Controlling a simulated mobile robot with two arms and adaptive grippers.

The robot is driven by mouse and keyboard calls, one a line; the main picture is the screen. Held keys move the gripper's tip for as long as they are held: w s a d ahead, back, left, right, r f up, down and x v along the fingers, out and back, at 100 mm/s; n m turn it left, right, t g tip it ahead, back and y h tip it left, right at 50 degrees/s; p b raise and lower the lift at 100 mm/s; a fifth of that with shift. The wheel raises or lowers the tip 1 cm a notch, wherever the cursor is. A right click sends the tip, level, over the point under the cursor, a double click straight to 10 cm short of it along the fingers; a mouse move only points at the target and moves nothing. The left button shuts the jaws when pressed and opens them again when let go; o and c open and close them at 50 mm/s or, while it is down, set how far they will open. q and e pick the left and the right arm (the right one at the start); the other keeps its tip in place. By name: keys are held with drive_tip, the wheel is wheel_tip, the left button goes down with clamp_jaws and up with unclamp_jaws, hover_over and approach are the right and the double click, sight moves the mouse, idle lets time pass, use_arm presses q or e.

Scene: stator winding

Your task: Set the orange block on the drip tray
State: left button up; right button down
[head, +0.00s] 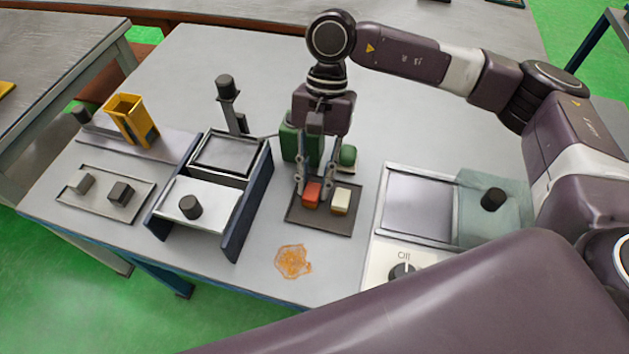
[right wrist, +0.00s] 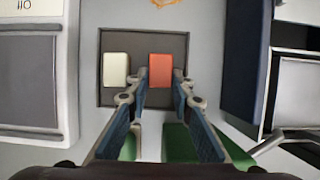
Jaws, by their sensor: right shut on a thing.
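The orange-red block (head: 311,196) is between the fingers of my right gripper (head: 314,188), which is shut on it. It is at the dark shallow tray (head: 320,226), to the left of a cream block (head: 341,201). I cannot tell whether the orange block rests on this tray or hangs just above it. In the right wrist view the orange block (right wrist: 160,71) is between the fingertips (right wrist: 160,88), with the cream block (right wrist: 116,71) to its left. No tray is marked as the drip tray. My left gripper is not in view.
Green containers (head: 298,143) stand behind the dark tray. An orange spill (head: 293,261) lies in front of it. A machine with a knob (head: 402,270) stands right.

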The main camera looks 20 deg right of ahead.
drive_tip(key=shift+f, duration=0.1)
drive_tip(key=c, duration=2)
unclamp_jaws()
drive_tip(key=shift+r, duration=0.4)
drive_tip(key=p+v, duration=0.3)
drive_tip(key=v, duration=0.8)
drive_tip(key=shift+r+p, duration=0.3)
drive_tip(key=shift+p, duration=0.1)
